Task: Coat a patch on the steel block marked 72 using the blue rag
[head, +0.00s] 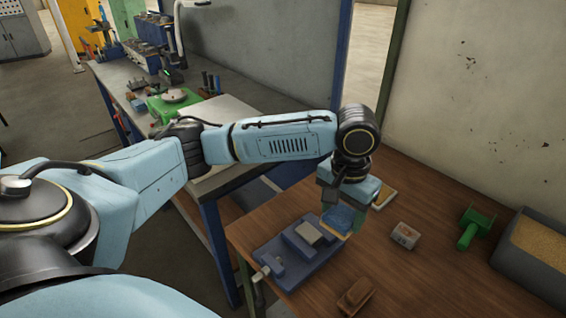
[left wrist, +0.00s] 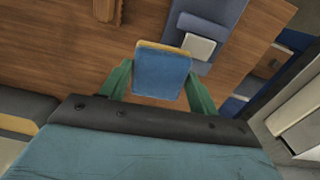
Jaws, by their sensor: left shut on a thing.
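The blue rag (head: 339,220), a folded pad with a tan edge below, is held between the green fingers of my left gripper (head: 347,214), above the wooden table. In the left wrist view the rag (left wrist: 162,76) sits between the two fingers of my left gripper (left wrist: 160,84). A small grey block (head: 308,233) rests on the blue vise-like fixture (head: 275,248), just left of the rag. It also shows in the left wrist view (left wrist: 198,46). No number is readable on it, so I cannot tell whether it is marked 72. My right gripper is not in view.
On the wooden table (head: 320,290) are a small pale box with red marks (head: 405,235), a green tool (head: 472,230), a brown block (head: 355,296) and a tan pad (head: 384,194) behind my gripper. A grey bin of grain (head: 520,268) stands at right. A cluttered bench (head: 215,112) stands behind.

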